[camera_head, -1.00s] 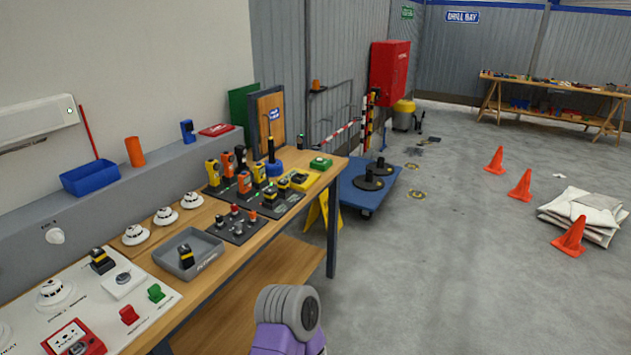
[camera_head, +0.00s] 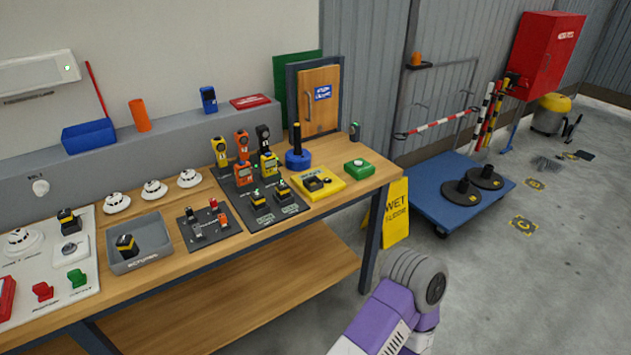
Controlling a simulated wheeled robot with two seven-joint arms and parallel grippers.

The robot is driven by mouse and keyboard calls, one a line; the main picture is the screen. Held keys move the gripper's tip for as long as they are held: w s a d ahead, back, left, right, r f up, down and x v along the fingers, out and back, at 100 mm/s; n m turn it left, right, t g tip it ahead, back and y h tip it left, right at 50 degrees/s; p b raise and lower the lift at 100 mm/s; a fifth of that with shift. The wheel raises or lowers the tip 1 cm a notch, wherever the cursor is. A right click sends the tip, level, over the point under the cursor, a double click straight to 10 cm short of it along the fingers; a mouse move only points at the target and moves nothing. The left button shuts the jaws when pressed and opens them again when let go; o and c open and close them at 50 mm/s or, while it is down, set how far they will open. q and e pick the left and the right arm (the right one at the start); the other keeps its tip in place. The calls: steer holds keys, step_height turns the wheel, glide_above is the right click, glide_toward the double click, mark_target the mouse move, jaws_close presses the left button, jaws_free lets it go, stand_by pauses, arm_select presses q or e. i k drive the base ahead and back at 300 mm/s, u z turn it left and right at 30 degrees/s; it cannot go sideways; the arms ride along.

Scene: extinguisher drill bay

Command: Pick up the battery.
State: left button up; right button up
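Several small black blocks with yellow bands look like batteries; I cannot tell which one the task means. One (camera_head: 127,246) stands in the grey tray (camera_head: 163,239) at the front of the bench. Another (camera_head: 69,221) stands on the white panel at the left. Two more stand on a dark mat (camera_head: 228,186), one (camera_head: 259,199) left of the other (camera_head: 283,189). A dark block (camera_head: 313,183) sits on a yellow base. Neither gripper is in view; only a purple and grey link of my arm shows at the bottom, apart from the bench.
The wooden bench (camera_head: 225,245) also holds white detectors (camera_head: 154,189), a small dark board (camera_head: 208,226) with coloured pieces, orange and yellow handhelds, and a green box (camera_head: 359,170). A yellow wet-floor sign (camera_head: 396,214) and blue trolley (camera_head: 452,197) stand right. Floor at lower right is clear.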

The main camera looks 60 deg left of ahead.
mark_target(283, 188)
steer(key=u, duration=0.65)
steer(key=i, duration=1.35)
steer(key=u, duration=1.25)
